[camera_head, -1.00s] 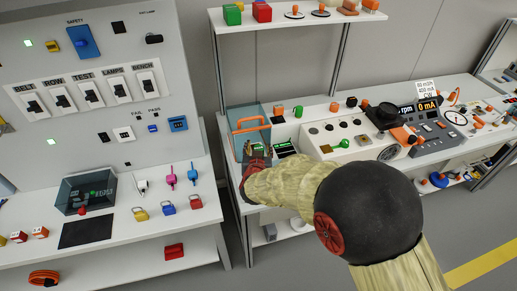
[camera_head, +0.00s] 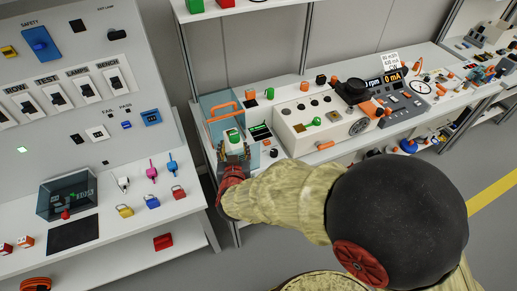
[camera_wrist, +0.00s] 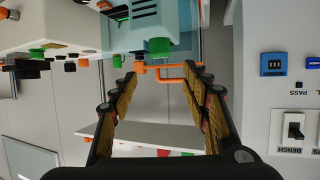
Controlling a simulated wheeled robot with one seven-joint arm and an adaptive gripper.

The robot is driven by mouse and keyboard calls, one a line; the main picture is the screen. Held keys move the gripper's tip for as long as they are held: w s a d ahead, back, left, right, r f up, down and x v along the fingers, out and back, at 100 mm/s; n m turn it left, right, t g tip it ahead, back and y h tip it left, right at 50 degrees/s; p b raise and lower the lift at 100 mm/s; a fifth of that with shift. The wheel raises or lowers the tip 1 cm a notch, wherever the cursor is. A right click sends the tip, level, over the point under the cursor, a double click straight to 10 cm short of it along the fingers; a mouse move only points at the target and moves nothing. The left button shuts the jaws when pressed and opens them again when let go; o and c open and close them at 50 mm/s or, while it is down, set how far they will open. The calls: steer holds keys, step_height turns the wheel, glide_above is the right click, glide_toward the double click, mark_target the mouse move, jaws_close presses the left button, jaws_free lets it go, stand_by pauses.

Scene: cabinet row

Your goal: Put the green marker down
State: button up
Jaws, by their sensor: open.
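A small green piece (camera_head: 234,136) sits on top of a pale device (camera_head: 231,145) by the clear box with the orange handle. I cannot tell for sure that it is the marker. The wrist view, which looks upside down, shows a green block (camera_wrist: 160,47) against the pale device (camera_wrist: 150,15), just past my fingertips. My gripper (camera_head: 233,150) is at the near side of the box. In the wrist view my gripper (camera_wrist: 163,72) has its fingers spread apart, with nothing between them.
The clear box (camera_head: 209,103) has an orange handle (camera_head: 223,112). A pale panel with knobs (camera_head: 315,125) and a dark console (camera_head: 390,100) stand to the right. A cabinet with switches (camera_head: 60,96) stands left. Upper shelf posts (camera_head: 304,40) rise behind.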

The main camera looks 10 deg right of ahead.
steer(key=s+d+r+n+g+y, duration=0.1)
steer(key=s+d+r+g+y, duration=0.15)
steer(key=r, duration=0.45)
steer(key=s+d+r+g+y, duration=0.1)
steer(key=s+d+r, duration=0.1)
steer(key=s+r, duration=0.35)
steer(key=s+d+r+g+h, duration=0.3)
steer(key=s+d+g, duration=0.1)
steer(key=s+d, duration=1.1)
steer(key=s, duration=0.3)
steer(key=shift+r+m, duration=0.15)
steer(key=shift+m, duration=0.15)
steer(key=shift+s, duration=0.1)
